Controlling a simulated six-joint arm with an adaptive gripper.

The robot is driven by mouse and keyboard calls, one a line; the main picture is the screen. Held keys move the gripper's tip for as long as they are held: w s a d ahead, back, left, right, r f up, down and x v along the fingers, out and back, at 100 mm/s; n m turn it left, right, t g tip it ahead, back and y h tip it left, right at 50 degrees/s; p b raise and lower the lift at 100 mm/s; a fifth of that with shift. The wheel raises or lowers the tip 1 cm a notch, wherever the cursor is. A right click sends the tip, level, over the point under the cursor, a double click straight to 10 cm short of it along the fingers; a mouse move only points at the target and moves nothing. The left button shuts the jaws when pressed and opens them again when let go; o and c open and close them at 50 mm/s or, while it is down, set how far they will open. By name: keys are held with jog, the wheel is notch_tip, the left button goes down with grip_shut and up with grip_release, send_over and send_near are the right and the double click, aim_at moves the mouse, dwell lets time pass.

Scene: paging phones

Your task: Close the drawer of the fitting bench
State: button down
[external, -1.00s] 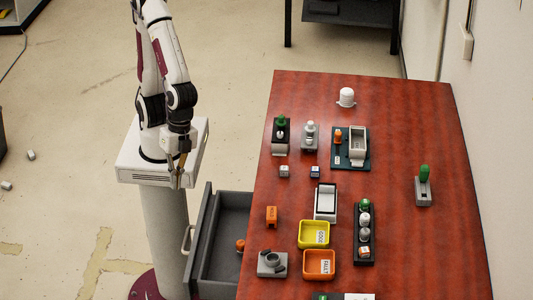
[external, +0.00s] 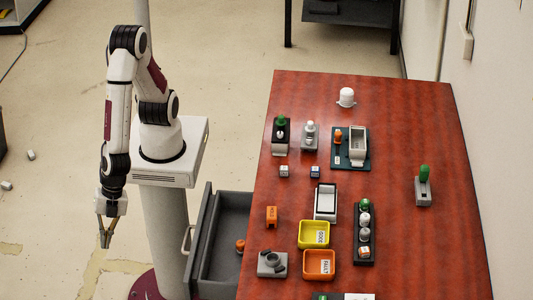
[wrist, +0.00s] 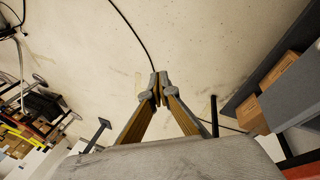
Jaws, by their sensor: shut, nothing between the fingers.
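The fitting bench (external: 405,130) is a red-brown wooden table. Its grey drawer (external: 225,235) stands pulled out from the bench's left side, towards my base. The drawer front (external: 203,230) carries a pale handle (external: 187,240). A small orange part (external: 240,246) lies inside the drawer. My gripper (external: 105,243) points down over the floor, well to the left of the drawer and touching nothing. Its fingertips also show in the wrist view (wrist: 158,88), shut together and empty.
A yellow bin (external: 314,234), an orange bin (external: 319,264) and several small fixtures and parts stand on the bench. My column stands between the gripper and the drawer handle. The floor around the gripper is clear. Brown boxes (wrist: 275,75) show in the wrist view.

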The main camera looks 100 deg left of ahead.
jog(key=s+f+m+t, duration=0.1)
jog(key=s+f+t, duration=0.1)
jog(key=s+f, duration=0.75)
jog(key=a+f+m+t+h, duration=0.15)
jog(key=a+f+t, duration=0.3)
jog(key=f, duration=0.45)
jog(key=w+a+r+t+y, duration=0.2)
jog(key=w+a+t, duration=0.4)
jog(key=w+t, duration=0.3)
jog(key=w+a+r+m+t+y, duration=0.2)
jog(key=w+a+r+t, duration=0.1)
jog(key=r, duration=0.6)
jog(key=shift+w+a, duration=0.8)
jog(key=shift+w, duration=0.15)
jog(key=shift+y, duration=0.25)
jog(key=shift+w, duration=0.1)
